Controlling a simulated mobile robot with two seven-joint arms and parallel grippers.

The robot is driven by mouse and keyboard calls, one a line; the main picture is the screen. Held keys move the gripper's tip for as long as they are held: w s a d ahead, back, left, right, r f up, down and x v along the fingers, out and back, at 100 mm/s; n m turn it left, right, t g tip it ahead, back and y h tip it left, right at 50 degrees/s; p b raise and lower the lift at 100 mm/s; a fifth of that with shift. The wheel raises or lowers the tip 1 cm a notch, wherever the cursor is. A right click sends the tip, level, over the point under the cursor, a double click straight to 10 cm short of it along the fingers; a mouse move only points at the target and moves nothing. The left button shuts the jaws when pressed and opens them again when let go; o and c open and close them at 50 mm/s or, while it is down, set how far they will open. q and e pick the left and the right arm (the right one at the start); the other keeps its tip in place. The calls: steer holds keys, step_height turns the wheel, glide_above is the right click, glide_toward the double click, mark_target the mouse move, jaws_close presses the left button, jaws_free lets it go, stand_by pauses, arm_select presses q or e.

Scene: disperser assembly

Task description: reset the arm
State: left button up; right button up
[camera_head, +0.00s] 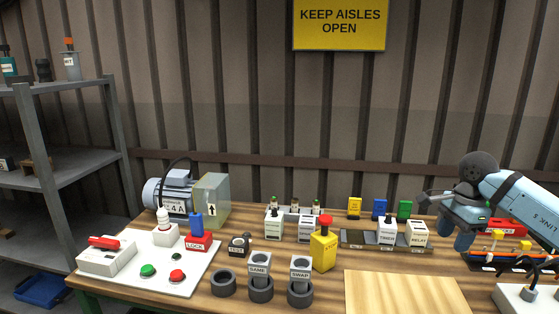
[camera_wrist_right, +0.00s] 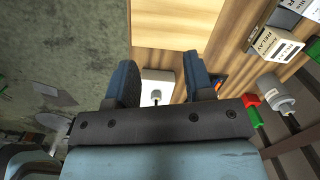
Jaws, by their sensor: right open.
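My right arm (camera_head: 515,200) reaches in from the right edge in the head view, light blue with a dark round joint. Its right gripper (camera_head: 447,222) is held above the right part of the workbench (camera_head: 335,285). In the right wrist view the gripper's two dark blue fingers (camera_wrist_right: 161,65) stand apart with nothing gripped between them. A white box with a dark knob (camera_wrist_right: 157,85) shows beyond the gap, on or near the bench. My left gripper is not in view.
Relay modules (camera_head: 416,234) and a yellow box with a red button (camera_head: 323,246) stand left of the gripper. A red part (camera_head: 502,227) and a white box with dark cables (camera_head: 527,297) lie close to the arm. A pale board (camera_head: 405,293) at the front is bare.

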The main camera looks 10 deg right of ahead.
steer(key=a+f+y, duration=0.6)
steer(key=a+f, duration=0.3)
steer(key=a, duration=0.5)
steer(key=s+a+f+m+t+y, duration=0.2)
steer(key=s+a+m+t+y, duration=0.1)
steer(key=a+m+y, duration=0.45)
steer(key=s+a+f+m+t+y, duration=0.1)
steer(key=s+a+m+t+y, duration=0.3)
steer(key=a+m, duration=0.5)
steer(key=s+d+f+m+t+h, duration=0.1)
steer(key=s+f+m+t+h, duration=0.1)
steer(key=s+f+m+h, duration=1.25)
steer(key=s+d+f+m+t+h, duration=0.1)
steer(key=s+f+m, duration=0.3)
steer(key=f+m, duration=1.15)
arm_select(q)
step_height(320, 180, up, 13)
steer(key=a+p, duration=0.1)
steer(key=p, duration=1.3)
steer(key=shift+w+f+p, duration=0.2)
steer(key=shift+p, duration=0.1)
arm_select(e)
step_height(320, 180, up, 19)
steer(key=m, duration=0.4)
steer(key=shift+d+t, duration=0.4)
